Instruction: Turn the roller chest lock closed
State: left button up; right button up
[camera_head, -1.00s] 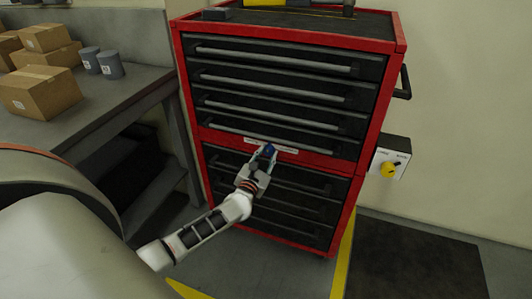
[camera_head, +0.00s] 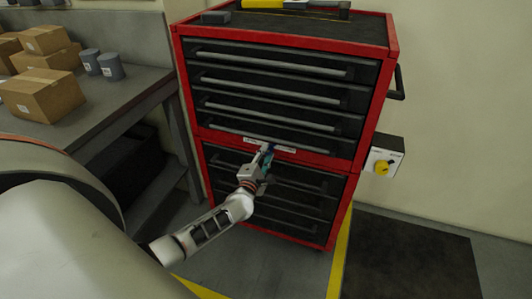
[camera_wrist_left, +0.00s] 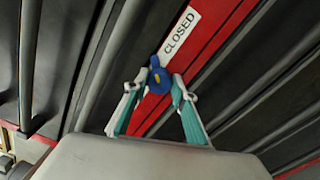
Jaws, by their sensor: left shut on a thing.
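The red roller chest (camera_head: 380,100) with black drawers stands ahead. Its blue lock knob (camera_head: 268,148) sits on the red band between the upper and lower drawers. My left gripper (camera_head: 266,151) is at the band, shut on the knob. In the left wrist view, the knob (camera_wrist_left: 160,78) lies between the tips of my two fingers (camera_wrist_left: 157,92), and its small tab points up in the picture. A white label reading CLOSED (camera_wrist_left: 181,32) is on the band above and right of the knob. The fingers partly hide the knob in the head view. My right gripper is not in view.
A grey workbench (camera_head: 115,105) with cardboard boxes (camera_head: 42,97) and two grey cups stands at the left. A white box with a yellow knob (camera_head: 382,168) is on the wall at the right. Tools (camera_head: 270,4) lie on the chest top.

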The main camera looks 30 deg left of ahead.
pick_arm(q)
jog(key=shift+f+m, duration=0.1)
jog(key=shift+m, duration=0.4)
jog(key=o, duration=1.1)
jog(key=v, duration=1.2)
